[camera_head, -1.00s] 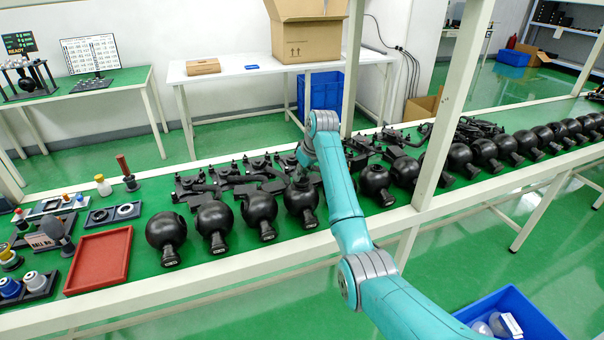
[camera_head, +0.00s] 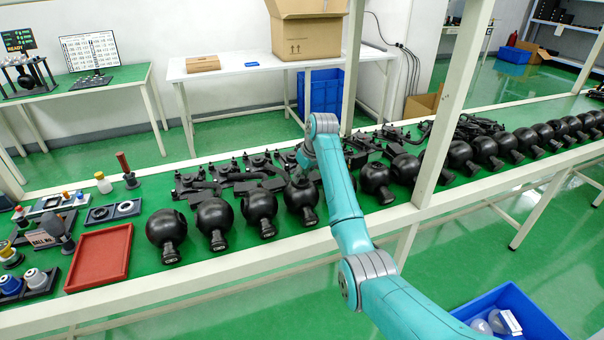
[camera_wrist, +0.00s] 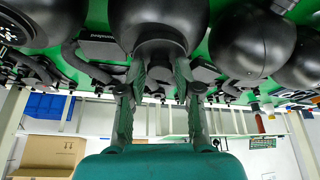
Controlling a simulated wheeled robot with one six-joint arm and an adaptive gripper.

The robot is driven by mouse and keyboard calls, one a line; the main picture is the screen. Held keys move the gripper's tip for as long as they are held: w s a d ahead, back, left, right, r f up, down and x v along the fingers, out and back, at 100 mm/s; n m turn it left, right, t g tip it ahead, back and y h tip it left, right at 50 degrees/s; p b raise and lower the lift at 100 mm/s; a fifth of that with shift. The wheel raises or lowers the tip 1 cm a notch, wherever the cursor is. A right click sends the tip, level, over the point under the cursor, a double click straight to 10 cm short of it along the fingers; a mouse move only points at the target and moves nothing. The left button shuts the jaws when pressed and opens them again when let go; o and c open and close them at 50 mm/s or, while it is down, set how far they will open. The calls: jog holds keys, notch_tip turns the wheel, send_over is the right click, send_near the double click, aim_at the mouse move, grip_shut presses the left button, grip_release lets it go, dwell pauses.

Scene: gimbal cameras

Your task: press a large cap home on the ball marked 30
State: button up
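Black balls with short necks stand in a row on the green bench, one (camera_head: 167,232) at the left end. The labels on their necks are too small to read, so I cannot tell which is marked 30. My gripper (camera_wrist: 161,68) is down at a ball (camera_head: 302,196) in the left half of the row. In the wrist view its two fingers stand apart, one each side of a dark grey part just below a black ball (camera_wrist: 160,18). I cannot tell whether they grip it or whether it is a cap. White-and-grey caps (camera_head: 35,279) sit in a holder at lower left.
A red tray (camera_head: 100,258) lies left of the row. Black fixtures (camera_head: 215,180) crowd behind the balls. A pale upright post (camera_head: 455,100) stands right of my arm. A blue bin (camera_head: 515,312) is at lower right.

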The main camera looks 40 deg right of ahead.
jog(key=shift+o, duration=0.9)
jog(key=v, duration=1.2)
